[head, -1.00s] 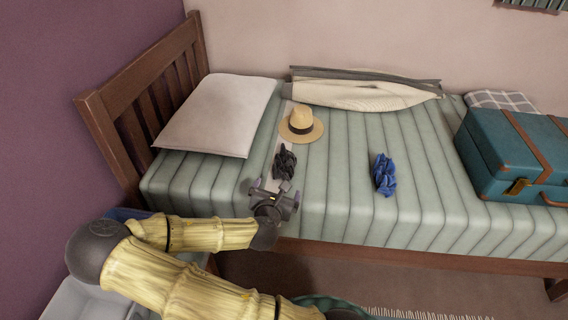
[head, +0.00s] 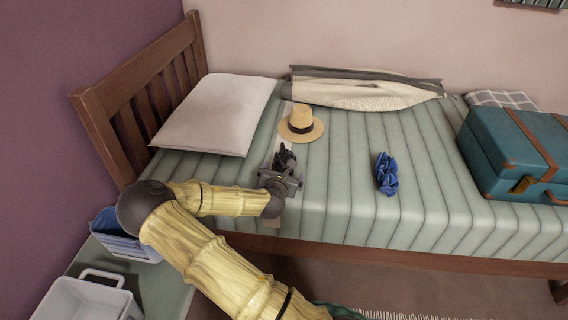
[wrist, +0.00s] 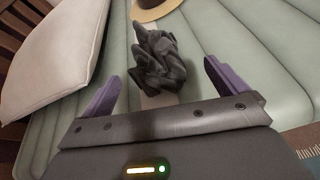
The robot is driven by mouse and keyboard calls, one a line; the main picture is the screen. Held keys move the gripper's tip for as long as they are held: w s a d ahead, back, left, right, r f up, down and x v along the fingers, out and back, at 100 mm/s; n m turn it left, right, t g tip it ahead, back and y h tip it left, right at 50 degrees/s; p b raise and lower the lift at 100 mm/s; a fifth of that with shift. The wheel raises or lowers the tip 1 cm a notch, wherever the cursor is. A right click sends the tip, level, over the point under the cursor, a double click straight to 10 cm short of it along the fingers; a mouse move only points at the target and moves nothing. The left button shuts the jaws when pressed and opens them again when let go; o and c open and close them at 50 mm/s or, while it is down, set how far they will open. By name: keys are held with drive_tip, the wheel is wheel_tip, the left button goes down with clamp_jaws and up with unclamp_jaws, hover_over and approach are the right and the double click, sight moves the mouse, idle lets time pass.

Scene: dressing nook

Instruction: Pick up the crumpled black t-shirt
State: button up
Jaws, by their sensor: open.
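The crumpled black t-shirt (head: 286,156) lies on the striped mattress, just in front of the straw hat. In the wrist view the t-shirt (wrist: 158,62) is a dark bunched heap, ahead of and between my fingers. My gripper (head: 283,172) is over the near part of the bed, close to the t-shirt, and hides part of it in the head view. In the wrist view my gripper (wrist: 158,86) is open, with its two purple fingers spread wide and nothing held. Contact with the cloth cannot be told.
A straw hat (head: 301,124) sits right behind the t-shirt. A white pillow (head: 215,115) is to the left, a blue crumpled cloth (head: 386,174) to the right, and a teal suitcase (head: 515,150) farther right. The wooden headboard (head: 140,105) stands at the left.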

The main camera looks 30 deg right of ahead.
drive_tip(key=b+x, duration=0.2)
drive_tip(key=x, duration=0.3)
drive_tip(key=shift+w+a, duration=0.1)
drive_tip(key=shift+w, duration=0.15)
idle(0.5)
drive_tip(key=c, duration=1.1)
drive_tip(key=shift+c, duration=0.2)
wheel_tip(320, 180, up, 10)
drive_tip(key=p, duration=0.3)
drive_tip(key=shift+r+p, duration=0.1)
drive_tip(key=shift+p, duration=0.2)
